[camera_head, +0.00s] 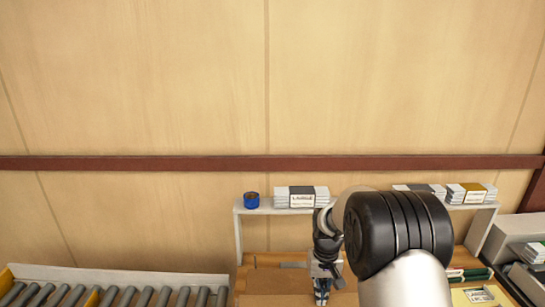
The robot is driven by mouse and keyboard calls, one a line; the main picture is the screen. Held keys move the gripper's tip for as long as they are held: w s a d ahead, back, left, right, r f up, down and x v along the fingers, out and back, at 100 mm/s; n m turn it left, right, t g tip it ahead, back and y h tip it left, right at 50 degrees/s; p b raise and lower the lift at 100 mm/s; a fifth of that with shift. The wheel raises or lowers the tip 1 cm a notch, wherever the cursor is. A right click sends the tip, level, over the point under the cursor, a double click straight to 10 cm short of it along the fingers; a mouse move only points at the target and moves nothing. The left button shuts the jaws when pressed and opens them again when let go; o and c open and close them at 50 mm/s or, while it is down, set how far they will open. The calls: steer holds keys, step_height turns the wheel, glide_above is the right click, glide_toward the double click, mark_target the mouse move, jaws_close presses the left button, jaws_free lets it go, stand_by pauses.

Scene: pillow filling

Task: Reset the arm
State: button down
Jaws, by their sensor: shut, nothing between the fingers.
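My gripper (321,290) shows at the bottom centre of the head view, small and pointing down over the wooden worktop (268,282). It is shut and nothing shows between its fingers. My own arm, with a large black joint, fills the lower right centre. It hides part of the worktop and the middle of the shelf behind.
A white shelf (238,232) stands against the wood-panelled wall, bearing a blue roll (252,200) and labelled stacks (302,197). A roller conveyor (110,296) lies at lower left. A grey machine (520,240) stands at the right edge. A labelled packet (479,295) lies at lower right.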

steer(key=s+r+t+b, duration=0.3)
steer(key=s+r+b, duration=0.75)
steer(key=s, duration=0.35)
steer(key=s+f+t+b, duration=0.1)
steer(key=s+f+b, duration=0.1)
steer(key=s, duration=0.6)
steer(key=s+f+b, duration=0.3)
steer(key=s+b, duration=0.2)
steer(key=s, duration=0.4)
steer(key=shift+t, duration=0.4)
